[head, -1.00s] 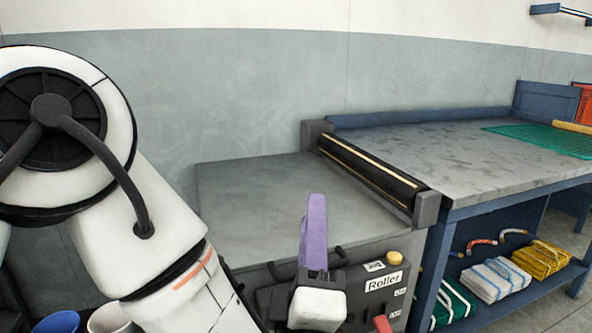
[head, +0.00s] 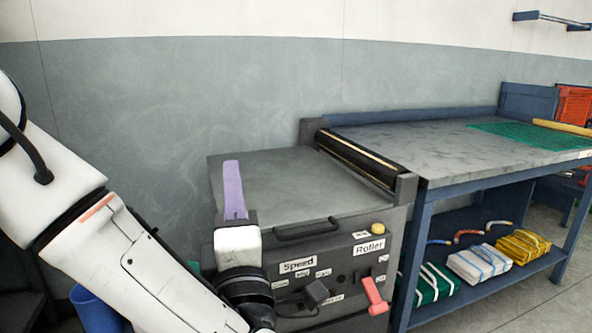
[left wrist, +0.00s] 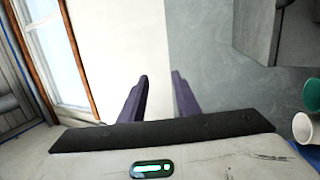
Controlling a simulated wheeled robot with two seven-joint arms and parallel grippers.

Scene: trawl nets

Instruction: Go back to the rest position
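My left gripper (head: 233,190) has purple fingers and shows in the head view in front of the left part of the roller machine (head: 270,180). In the left wrist view, the two fingers of my left gripper (left wrist: 160,90) stand apart with nothing between them. Behind them are a white wall band and a grey wall band. My right gripper is in neither view.
The machine's front panel has a red lever (head: 374,295) and a yellow button (head: 378,228). A blue worktable (head: 440,180) with a green net (head: 520,140) stands to the right. A blue bin (head: 95,310) is lower left. Green (left wrist: 312,96) and white (left wrist: 305,128) containers show at the wrist view's right edge.

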